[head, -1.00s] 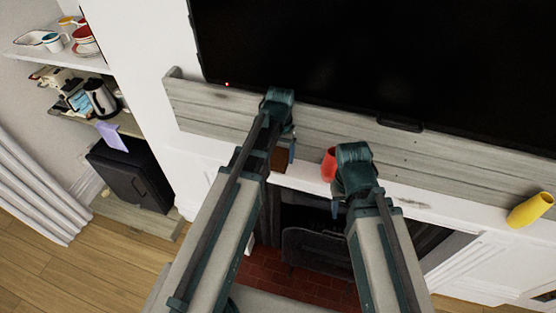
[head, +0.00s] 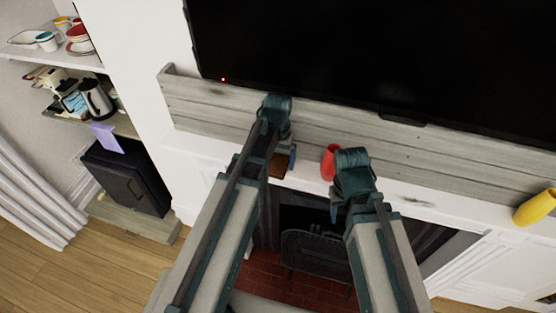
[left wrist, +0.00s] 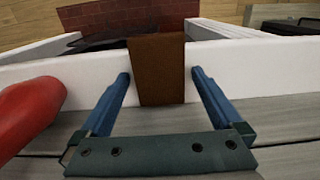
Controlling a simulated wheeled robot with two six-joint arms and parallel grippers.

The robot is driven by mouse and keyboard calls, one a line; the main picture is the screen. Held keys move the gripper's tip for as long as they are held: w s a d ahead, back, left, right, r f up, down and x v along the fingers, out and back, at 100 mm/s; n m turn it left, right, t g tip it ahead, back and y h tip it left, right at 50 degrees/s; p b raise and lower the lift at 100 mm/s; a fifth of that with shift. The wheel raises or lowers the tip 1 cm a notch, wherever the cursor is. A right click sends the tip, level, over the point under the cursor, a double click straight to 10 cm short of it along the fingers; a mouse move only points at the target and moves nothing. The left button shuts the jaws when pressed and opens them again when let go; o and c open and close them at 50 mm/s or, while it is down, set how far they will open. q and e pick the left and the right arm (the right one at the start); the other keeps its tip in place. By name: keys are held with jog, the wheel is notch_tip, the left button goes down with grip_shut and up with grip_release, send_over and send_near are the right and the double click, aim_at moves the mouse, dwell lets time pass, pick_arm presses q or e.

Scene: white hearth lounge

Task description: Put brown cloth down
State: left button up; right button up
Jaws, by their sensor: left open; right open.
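The brown cloth (left wrist: 157,70) hangs over the front edge of the white mantel in the left wrist view, between the two blue fingers of my left gripper (left wrist: 160,76). Visible gaps separate the fingers from its sides. In the head view only a small part of the cloth (head: 278,167) shows beside my left gripper (head: 286,152); my arm hides the rest. My left gripper is open. My right gripper (head: 338,203) is open and empty at the mantel front, with its fingers largely hidden by the wrist.
A red vase (head: 329,163) stands on the mantel close to my right gripper. A yellow vase (head: 535,207) is at the far right. A grey plank (head: 215,112) and a black television (head: 380,60) are behind. The fireplace (head: 310,225) opens below. Shelves with dishes (head: 48,40) are at left.

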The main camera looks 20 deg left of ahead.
aim_at(279, 164)
pick_arm(q)
notch_tip(279, 164, up, 8)
jog(key=p, duration=0.8)
jog(key=shift+s+d+f, duration=0.1)
jog(key=shift+s+d, duration=0.15)
jog(key=shift+s, duration=0.05)
jog(key=s+d+m+y, duration=0.1)
jog(key=s+d+m, duration=0.2)
jog(key=s+d, duration=0.7)
jog(key=s, duration=0.4)
